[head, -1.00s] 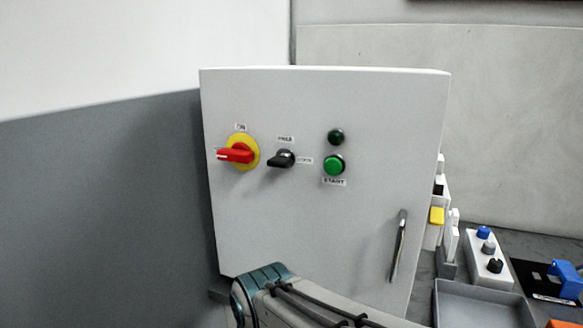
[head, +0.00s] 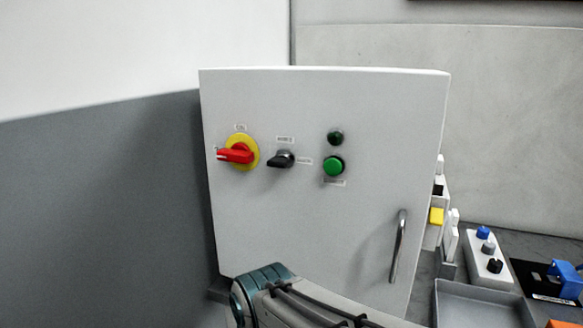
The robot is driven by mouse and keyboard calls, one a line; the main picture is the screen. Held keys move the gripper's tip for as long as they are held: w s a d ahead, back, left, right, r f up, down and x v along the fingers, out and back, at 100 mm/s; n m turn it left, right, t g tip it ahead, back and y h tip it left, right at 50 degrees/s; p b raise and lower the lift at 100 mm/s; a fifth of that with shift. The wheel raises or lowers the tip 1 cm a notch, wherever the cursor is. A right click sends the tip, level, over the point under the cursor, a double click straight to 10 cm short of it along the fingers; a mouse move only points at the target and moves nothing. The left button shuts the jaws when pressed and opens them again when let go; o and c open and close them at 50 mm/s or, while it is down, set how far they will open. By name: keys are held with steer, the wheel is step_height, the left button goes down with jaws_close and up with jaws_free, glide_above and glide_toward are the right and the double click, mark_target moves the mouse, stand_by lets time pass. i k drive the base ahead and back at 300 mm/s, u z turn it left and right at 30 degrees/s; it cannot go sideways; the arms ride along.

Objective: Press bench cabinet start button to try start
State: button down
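The grey bench cabinet (head: 300,230) stands in the middle of the head view with its door shut. The green start button (head: 333,166) is on the right of its upper front, above a small label. A dark green lamp (head: 335,138) sits just above the button and looks unlit. To the left are a black selector knob (head: 281,159) and a red rotary switch (head: 236,154) on a yellow disc, its handle lying roughly level. Part of my arm shows at the bottom, in front of the cabinet's lower edge. My gripper is out of view.
A vertical metal handle (head: 398,246) is on the door's lower right. Right of the cabinet are a grey tray (head: 480,300), a white box with blue, grey and black buttons (head: 487,258), and a blue item (head: 566,278). A grey panel (head: 100,210) stands at left.

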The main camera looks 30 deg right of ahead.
mark_target(333, 166)
steer(key=z, duration=1.1)
steer(key=k, duration=1)
steer(key=u, duration=1.05)
steer(key=i, duration=0.5)
steer(key=z, duration=0.05)
